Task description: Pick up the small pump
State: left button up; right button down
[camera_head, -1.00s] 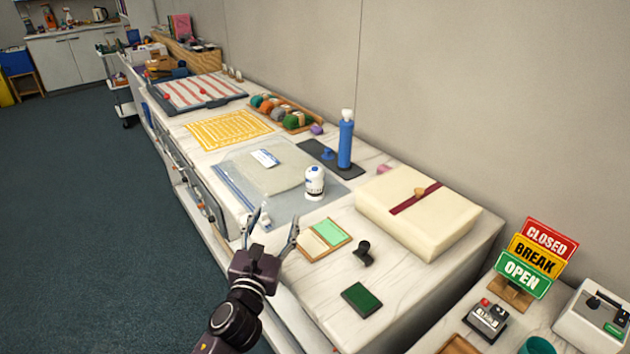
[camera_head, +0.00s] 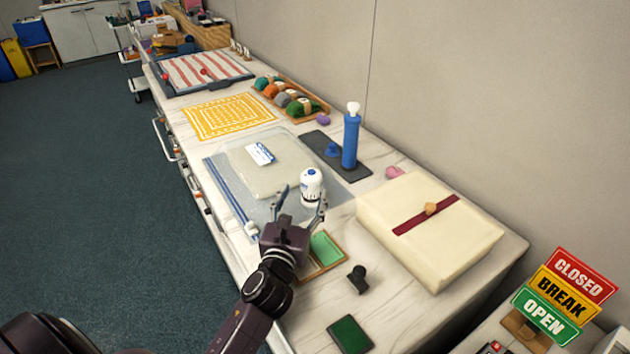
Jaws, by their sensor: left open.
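The small pump (camera_head: 312,185), white with a blue button on top, stands upright on the clear storage bag (camera_head: 225,178), near its right edge. My left gripper (camera_head: 301,203) is open, its two fingers pointing toward the small pump from the near side. In the picture the fingertips lie to either side of the pump's lower part; I cannot tell whether they touch it. My right gripper is not in view.
A tall blue pump (camera_head: 351,142) stands on a dark mat behind. A cream wrapped box (camera_head: 450,245) is at right. A green ink pad (camera_head: 348,335), a black stamp (camera_head: 357,278) and a wood-framed pad (camera_head: 328,249) lie nearer. A wall runs along the back.

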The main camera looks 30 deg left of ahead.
aim_at(310, 186)
pick_arm(q)
jog(key=shift+w+a+r, duration=0.15)
jog(key=shift+w+r, duration=0.05)
jog(key=shift+w, duration=0.5)
jog(key=x, duration=0.4)
jog(key=shift+w+d+p, duration=0.25)
jog(key=shift+d+p, duration=0.1)
jog(key=shift+w+a, duration=0.15)
jog(key=shift+w, duration=0.2)
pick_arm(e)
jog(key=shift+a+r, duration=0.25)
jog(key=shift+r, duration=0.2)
pick_arm(q)
jog(key=c, duration=1.5)
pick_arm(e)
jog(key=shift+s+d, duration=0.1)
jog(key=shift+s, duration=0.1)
